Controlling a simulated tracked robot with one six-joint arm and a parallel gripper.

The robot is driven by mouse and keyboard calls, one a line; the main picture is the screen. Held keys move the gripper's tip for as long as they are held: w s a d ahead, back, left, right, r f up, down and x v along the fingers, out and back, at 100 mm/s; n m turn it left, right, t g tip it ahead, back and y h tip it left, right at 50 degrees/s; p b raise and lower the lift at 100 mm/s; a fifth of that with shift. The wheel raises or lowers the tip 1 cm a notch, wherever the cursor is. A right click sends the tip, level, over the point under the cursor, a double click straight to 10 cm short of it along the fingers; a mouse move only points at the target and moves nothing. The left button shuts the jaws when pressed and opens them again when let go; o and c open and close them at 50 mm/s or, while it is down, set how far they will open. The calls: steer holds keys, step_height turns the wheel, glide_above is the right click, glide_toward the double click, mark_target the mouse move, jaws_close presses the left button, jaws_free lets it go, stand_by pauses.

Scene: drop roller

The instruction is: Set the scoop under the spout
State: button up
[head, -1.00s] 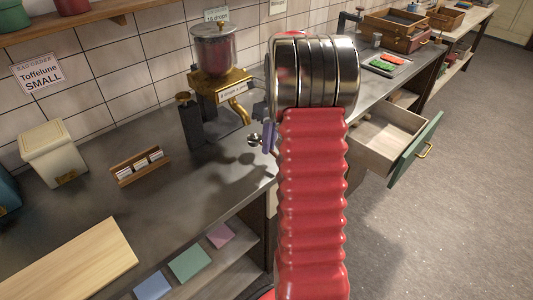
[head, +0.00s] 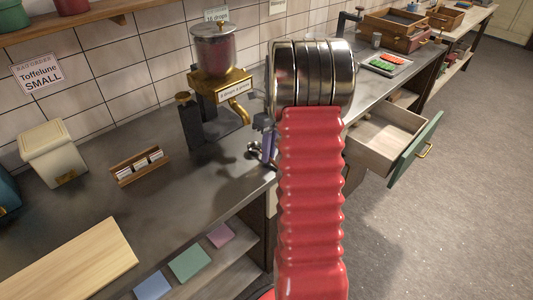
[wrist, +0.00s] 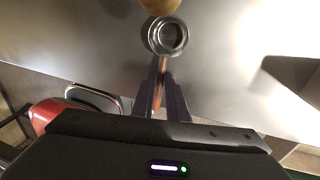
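A dispenser with a glass hopper (head: 216,48) and a brass body stands against the wall. Its curved brass spout (head: 239,111) points down toward the counter; a rounded brass part (wrist: 160,5), likely the spout, shows at the top of the wrist view. My gripper (head: 266,148) is low over the counter's front edge, partly hidden by my arm. In the wrist view my gripper (wrist: 163,92) is shut on the handle of the metal scoop (wrist: 168,36). The scoop's round bowl faces up, close to the brass part. In the head view the scoop (head: 252,152) appears below the spout tip.
A black post (head: 190,120) stands left of the dispenser. A card holder (head: 138,166), a cream canister (head: 54,152) and a wooden board (head: 70,268) are on the counter (head: 100,215). An open drawer (head: 385,140) juts out at right. The counter before the dispenser is clear.

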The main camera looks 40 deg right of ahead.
steer(key=o, duration=0.3)
steer(key=shift+o, duration=0.2)
steer(key=shift+r, duration=0.1)
steer(key=v, duration=1.2)
stand_by(0.4)
